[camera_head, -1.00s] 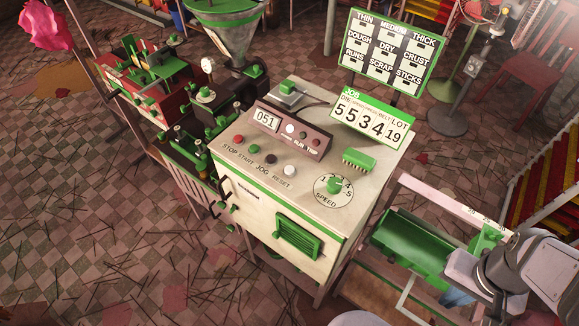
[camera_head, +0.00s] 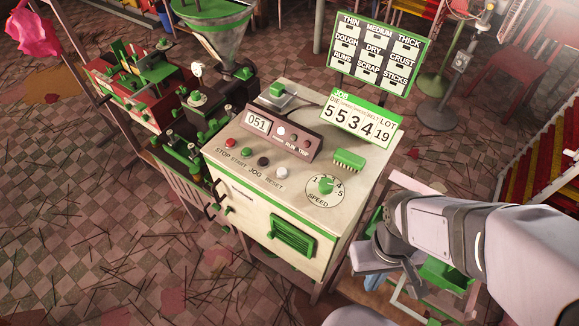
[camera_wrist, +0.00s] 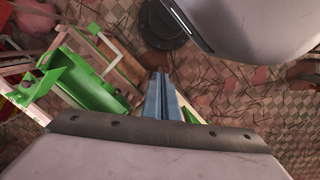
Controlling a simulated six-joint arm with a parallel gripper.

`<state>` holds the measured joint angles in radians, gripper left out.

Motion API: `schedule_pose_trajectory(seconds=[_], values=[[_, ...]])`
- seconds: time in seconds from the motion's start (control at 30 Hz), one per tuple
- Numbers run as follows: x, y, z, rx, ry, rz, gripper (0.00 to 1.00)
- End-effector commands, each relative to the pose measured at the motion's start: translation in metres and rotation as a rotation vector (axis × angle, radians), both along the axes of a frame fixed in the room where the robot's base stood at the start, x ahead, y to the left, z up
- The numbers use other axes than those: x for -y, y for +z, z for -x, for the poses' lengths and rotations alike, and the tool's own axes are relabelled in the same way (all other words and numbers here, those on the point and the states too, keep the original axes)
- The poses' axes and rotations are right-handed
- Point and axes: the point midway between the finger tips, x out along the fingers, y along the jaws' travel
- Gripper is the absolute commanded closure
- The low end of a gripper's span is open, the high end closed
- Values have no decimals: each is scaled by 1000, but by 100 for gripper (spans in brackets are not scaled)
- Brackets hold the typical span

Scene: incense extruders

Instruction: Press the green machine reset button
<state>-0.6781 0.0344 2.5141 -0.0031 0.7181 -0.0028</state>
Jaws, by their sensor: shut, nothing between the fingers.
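The machine's cream control panel (camera_head: 300,165) has a green-trimmed front and a row of round buttons. A white button (camera_head: 282,173) sits by the RESET label, at the right end of the row. To its left are a black JOG button (camera_head: 263,161), a green START button (camera_head: 246,152) and a red STOP button (camera_head: 230,143). My gripper (camera_head: 372,284) is right of the machine's front right corner, apart from the panel, pointing down. In the wrist view its two blue fingers (camera_wrist: 160,80) are together and empty. The buttons are not in the wrist view.
A green speed knob (camera_head: 326,184) and a green ribbed block (camera_head: 349,158) stand on the panel's right. A JOB number board (camera_head: 362,118) rises behind. A green trough (camera_wrist: 88,82) on a frame lies near my gripper. The air above the buttons is clear.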

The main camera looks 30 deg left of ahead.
Motion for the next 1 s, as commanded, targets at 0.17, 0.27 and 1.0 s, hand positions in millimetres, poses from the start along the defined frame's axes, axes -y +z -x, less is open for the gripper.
schedule_pose_trajectory(seconds=[0.17, 0.27, 1.0], values=[[-46, 3, 12, 14, 243, 16, 100], [-75, 5, 17, 38, 389, 24, 100], [-305, 128, -59, 610, 1447, 250, 100]])
